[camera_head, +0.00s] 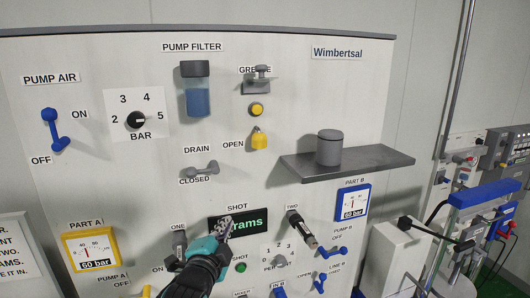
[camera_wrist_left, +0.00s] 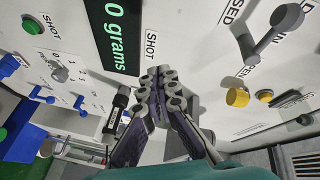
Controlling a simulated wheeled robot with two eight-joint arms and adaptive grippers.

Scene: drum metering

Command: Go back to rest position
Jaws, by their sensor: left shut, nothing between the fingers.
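My left gripper (camera_head: 223,228) is shut and empty in front of the panel, at the left part of the green "grams" display (camera_head: 247,225). In the left wrist view its closed fingers (camera_wrist_left: 162,78) point at the panel beside the SHOT label, and the display (camera_wrist_left: 118,35) reads "0 grams". I cannot tell whether the fingertips touch the panel. My right gripper is in neither view.

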